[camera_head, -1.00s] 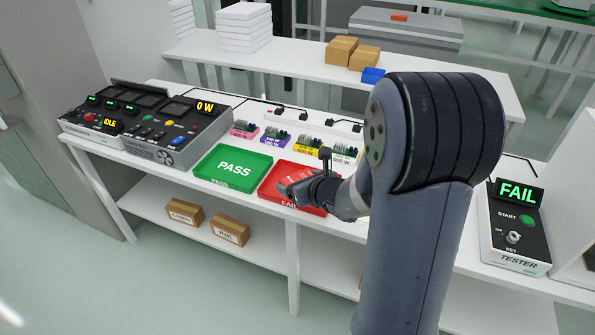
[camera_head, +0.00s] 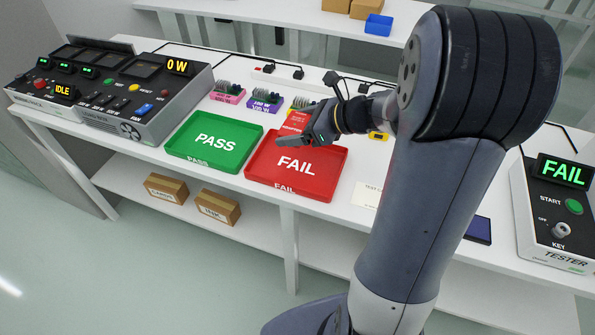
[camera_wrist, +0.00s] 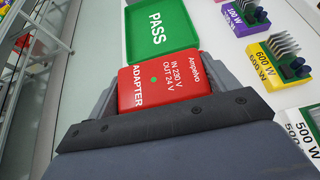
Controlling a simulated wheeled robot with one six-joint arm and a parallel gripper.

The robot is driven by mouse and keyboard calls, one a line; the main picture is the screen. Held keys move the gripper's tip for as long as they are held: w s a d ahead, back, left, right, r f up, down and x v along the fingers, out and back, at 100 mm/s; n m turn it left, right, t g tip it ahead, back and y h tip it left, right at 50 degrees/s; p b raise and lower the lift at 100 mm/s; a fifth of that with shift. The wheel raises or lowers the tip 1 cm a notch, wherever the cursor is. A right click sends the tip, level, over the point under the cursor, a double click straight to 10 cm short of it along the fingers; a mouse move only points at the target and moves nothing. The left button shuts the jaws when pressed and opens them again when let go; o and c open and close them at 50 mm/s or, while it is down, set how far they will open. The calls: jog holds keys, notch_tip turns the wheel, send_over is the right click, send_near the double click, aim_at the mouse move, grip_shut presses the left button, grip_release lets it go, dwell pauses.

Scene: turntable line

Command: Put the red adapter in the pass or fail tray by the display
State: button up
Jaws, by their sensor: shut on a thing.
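The red adapter (camera_wrist: 160,82), labelled "ADAPTER, IN 230 V, OUT 24 V", sits between the two fingers of my gripper (camera_wrist: 158,95) in the wrist view. In the head view my gripper (camera_head: 298,132) is near the far edge of the red FAIL tray (camera_head: 338,178), with the adapter (camera_head: 296,121) partly visible behind it. Its height above the tray is hard to tell. The green PASS tray (camera_head: 240,160) lies just left of the red tray and looks empty; it also shows in the wrist view (camera_wrist: 185,38). The tester display (camera_head: 563,172) reads FAIL in green.
Resistor modules, pink (camera_head: 228,97) and purple (camera_head: 264,104) among them, stand behind the trays. A control console (camera_head: 150,98) reading 0 W is at left. The tester (camera_head: 560,225) stands at right. Boxes (camera_head: 217,207) sit on the lower shelf.

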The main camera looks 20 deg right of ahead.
jog(key=b, duration=0.1)
send_over(299, 165)
jog(key=f, duration=0.5)
jog(key=shift+a+f, duration=0.2)
jog(key=shift+f, duration=0.15)
jog(key=shift+f+b, duration=0.45)
jog(key=shift+f, duration=1.8)
jog(key=shift+f, duration=0.1)
jog(key=shift+f, duration=0.15)
jog(key=o, duration=1.1)
jog(key=shift+o, duration=0.2)
jog(key=shift+r, duration=0.2)
jog(key=shift+d+r, duration=0.15)
jog(key=shift+r, duration=0.05)
jog(key=p+v, duration=0.1)
jog(key=v, duration=1)
jog(key=shift+s+d+r, duration=0.1)
jog(key=shift+s+d, duration=0.1)
jog(key=shift+d, duration=0.1)
